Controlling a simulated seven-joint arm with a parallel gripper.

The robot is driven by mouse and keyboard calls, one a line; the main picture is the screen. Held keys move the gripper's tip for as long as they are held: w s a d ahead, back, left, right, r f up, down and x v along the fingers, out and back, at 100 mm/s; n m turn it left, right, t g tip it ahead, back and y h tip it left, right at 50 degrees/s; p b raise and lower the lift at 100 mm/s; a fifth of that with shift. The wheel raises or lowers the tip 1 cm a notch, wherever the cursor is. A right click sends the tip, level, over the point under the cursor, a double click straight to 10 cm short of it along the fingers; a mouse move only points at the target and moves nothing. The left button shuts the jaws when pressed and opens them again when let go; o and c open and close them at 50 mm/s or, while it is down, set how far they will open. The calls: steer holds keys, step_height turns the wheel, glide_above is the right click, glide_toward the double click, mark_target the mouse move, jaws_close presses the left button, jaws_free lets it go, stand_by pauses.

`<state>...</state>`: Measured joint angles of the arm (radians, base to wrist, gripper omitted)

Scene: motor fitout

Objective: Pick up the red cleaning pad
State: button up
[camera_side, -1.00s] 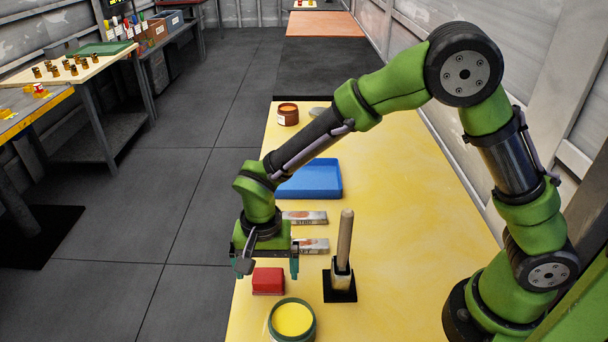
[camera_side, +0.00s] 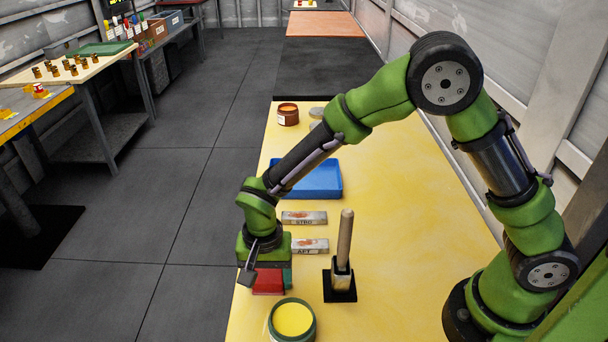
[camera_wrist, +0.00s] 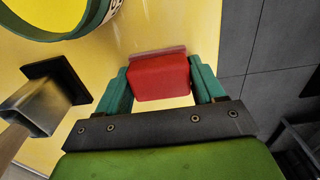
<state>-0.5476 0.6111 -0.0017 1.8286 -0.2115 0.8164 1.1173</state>
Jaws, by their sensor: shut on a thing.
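The red cleaning pad (camera_side: 268,283) is a small red block near the front left of the yellow table, partly hidden behind my gripper in the side view. In the wrist view the pad (camera_wrist: 160,78) sits between the two green fingers, with a paler strip along its far edge. My gripper (camera_wrist: 162,82) is shut on the pad, with a finger at each side. In the side view my gripper (camera_side: 268,278) is low over the table. The pad appears to be at table level; any gap beneath it cannot be made out.
A round tub with yellow contents (camera_side: 293,320) stands close in front. A wooden-handled tool on a black base (camera_side: 343,262) is just right.

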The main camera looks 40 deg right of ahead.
mark_target(268, 274)
step_height(268, 274, up, 10)
steer(key=shift+r, duration=0.1)
stand_by(0.4)
